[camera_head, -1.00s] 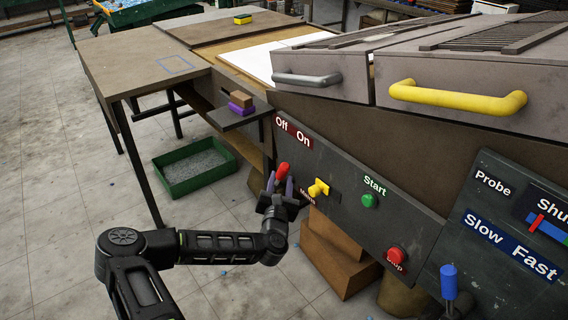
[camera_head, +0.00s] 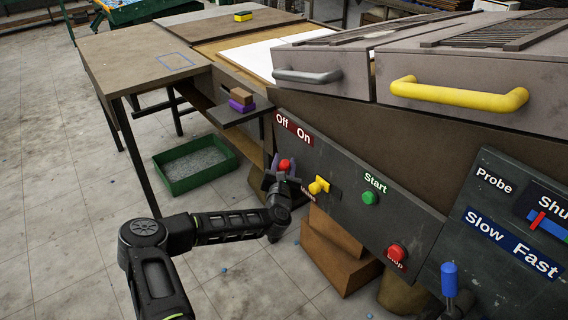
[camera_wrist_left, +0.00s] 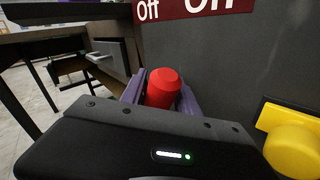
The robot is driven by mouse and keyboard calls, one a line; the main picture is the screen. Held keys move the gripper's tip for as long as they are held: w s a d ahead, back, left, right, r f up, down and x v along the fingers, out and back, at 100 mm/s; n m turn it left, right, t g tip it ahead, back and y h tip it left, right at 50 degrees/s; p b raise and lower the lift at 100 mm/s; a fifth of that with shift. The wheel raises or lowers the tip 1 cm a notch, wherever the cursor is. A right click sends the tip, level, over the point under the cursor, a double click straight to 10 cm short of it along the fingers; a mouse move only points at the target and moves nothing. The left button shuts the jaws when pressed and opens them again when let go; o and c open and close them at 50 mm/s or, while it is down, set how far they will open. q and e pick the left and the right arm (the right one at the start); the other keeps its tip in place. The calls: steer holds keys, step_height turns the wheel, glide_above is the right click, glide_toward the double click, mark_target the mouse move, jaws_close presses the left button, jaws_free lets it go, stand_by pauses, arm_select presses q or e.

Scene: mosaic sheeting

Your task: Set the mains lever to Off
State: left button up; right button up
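The mains lever shows its red grip (camera_head: 285,165) on the dark panel, below the red plate with "Off" and "On" (camera_head: 293,129). I cannot tell clearly which word it points to. My left gripper (camera_head: 283,168) is at the lever, with one purple finger on each side of the red grip. The fingers look still apart, open around it. In the left wrist view the red grip (camera_wrist_left: 163,88) stands between the two fingers, and the "Off" plate (camera_wrist_left: 190,8) is above. The lever's base is hidden. My right gripper is not in view.
A yellow knob (camera_head: 319,186) is just right of my left gripper. A green Start button (camera_head: 370,198) and a red stop button (camera_head: 397,252) are further right. A small shelf (camera_head: 238,113) with blocks is up left. A green tray (camera_head: 195,165) stands on the floor.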

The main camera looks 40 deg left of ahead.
arm_select(q)
jaws_close()
stand_by(0.3)
stand_by(1.1)
